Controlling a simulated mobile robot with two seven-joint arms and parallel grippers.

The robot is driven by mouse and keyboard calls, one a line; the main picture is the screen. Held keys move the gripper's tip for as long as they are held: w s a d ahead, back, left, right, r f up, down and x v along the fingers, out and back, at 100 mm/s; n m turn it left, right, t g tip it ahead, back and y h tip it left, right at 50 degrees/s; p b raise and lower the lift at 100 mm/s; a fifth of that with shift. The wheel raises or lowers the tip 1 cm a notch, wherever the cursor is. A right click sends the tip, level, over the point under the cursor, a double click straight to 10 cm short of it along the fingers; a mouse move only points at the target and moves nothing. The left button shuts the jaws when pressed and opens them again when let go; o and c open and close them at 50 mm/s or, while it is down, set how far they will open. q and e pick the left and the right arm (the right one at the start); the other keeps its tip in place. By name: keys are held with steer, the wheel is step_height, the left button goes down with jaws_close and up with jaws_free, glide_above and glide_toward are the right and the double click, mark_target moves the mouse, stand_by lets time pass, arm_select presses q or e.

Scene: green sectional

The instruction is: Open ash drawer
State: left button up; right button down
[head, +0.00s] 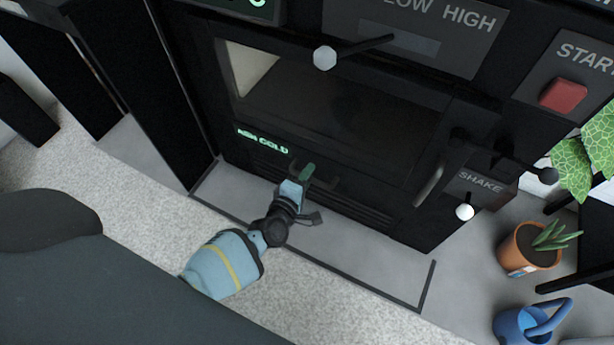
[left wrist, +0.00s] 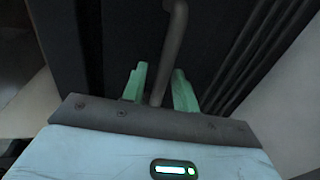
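The ash drawer (head: 362,206) is the low black front at the bottom of the stove, below the glowing "ASH COLD" label (head: 262,139). It looks flush with the stove front. Its dark bar handle (head: 327,184) is partly hidden by my left gripper (head: 301,174), which reaches it from the lower left. In the left wrist view, the green fingers of the left gripper (left wrist: 160,88) stand apart, one on each side of the handle (left wrist: 172,45). Gaps show between the bar and the fingers. My right gripper is not in view.
The stove's glass door (head: 340,100) is above the drawer, with a grey handle (head: 440,178) at its right. A potted plant (head: 530,250) and blue watering can (head: 530,322) stand on the right. The grey hearth slab (head: 375,262) is clear in front.

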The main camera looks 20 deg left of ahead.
arm_select(q)
steer(key=shift+c, duration=0.4)
jaws_close()
steer(key=shift+s, duration=0.15)
steer(key=f+p+v, duration=0.1)
steer(key=f+v, duration=0.1)
steer(key=v, duration=1.1)
steer(key=s+d+f+p+v, duration=0.1)
steer(key=f+p+v, duration=0.1)
steer(key=v, duration=1.1)
steer(key=shift+a+f+p, duration=0.3)
steer(key=shift+a+f, duration=0.15)
steer(key=shift+f, duration=0.2)
